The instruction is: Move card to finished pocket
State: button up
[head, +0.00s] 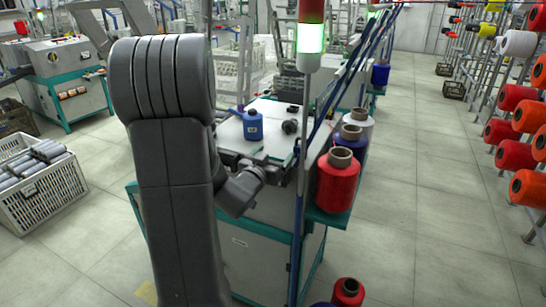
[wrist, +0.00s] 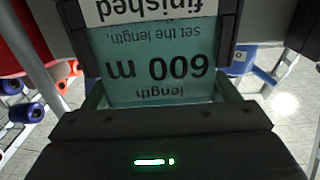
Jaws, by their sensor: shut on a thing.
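The card (wrist: 155,72) is teal with dark print, "length 600 m, set the length", upside down in the wrist view. My gripper (wrist: 152,45) is shut on it, with a dark finger at each side. A white "finished" label (wrist: 150,10) lies right at the card's far edge, also upside down. It seems to overlap that edge; I cannot tell how deep the card sits in the pocket behind it. In the head view my gripper (head: 268,172) is at the front edge of the machine table (head: 232,130); the card and the pocket cannot be made out there.
A blue can (head: 252,125) and a dark round part (head: 290,127) stand on the table. A red spool (head: 338,182) and other spools stand along its right side, near a signal lamp pole (head: 310,40). A crate (head: 40,190) is at left.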

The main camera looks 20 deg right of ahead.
dwell(0.4)
jog(key=o, duration=1)
jog(key=shift+c, duration=0.2)
jog(key=shift+a+f, duration=0.1)
jog(key=shift+s+a, duration=0.15)
jog(key=shift+s, duration=0.05)
jog(key=v, duration=1.3)
jog(key=shift+a+b, duration=0.2)
jog(key=shift+b, duration=0.25)
